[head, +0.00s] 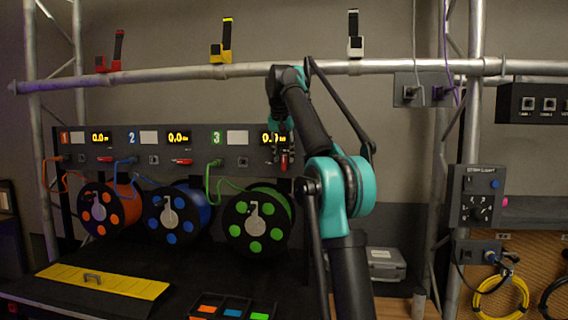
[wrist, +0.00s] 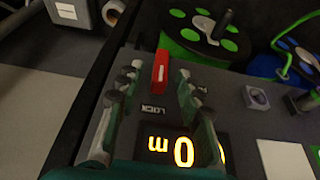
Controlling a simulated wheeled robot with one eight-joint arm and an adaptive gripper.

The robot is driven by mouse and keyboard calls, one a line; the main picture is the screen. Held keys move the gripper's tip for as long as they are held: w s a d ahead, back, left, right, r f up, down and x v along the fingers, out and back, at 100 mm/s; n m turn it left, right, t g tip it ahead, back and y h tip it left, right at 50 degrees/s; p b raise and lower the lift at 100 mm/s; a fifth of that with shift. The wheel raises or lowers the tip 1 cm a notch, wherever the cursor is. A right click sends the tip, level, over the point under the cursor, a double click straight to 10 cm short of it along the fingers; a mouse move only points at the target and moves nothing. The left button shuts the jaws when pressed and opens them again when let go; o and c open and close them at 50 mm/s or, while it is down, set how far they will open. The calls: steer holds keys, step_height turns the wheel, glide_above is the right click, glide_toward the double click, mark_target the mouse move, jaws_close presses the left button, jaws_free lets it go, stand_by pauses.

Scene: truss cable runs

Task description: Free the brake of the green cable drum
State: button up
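The green cable drum (head: 258,220) hangs below panel section 3; part of it also shows at the top of the wrist view (wrist: 205,35). Its red brake lever (wrist: 160,70) sits on the panel beside the LOCK label (wrist: 153,109), which appears upside down. In the head view the lever (head: 284,161) points roughly downward, partly covered by my gripper. My gripper (head: 279,148) is at the panel in front of the section 3 display. In the wrist view its fingers (wrist: 159,76) are open, one on each side of the lever, with gaps visible.
The orange drum (head: 110,209) and blue drum (head: 177,214) hang to the left. Their red levers (head: 104,158) (head: 182,161) lie roughly level. A green cable (head: 213,180) is plugged in left of the lever. A truss bar (head: 180,74) runs above the panel.

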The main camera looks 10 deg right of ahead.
mark_target(284, 161)
steer(key=shift+x, duration=1.6)
steer(key=shift+c, duration=0.3)
jaws_close()
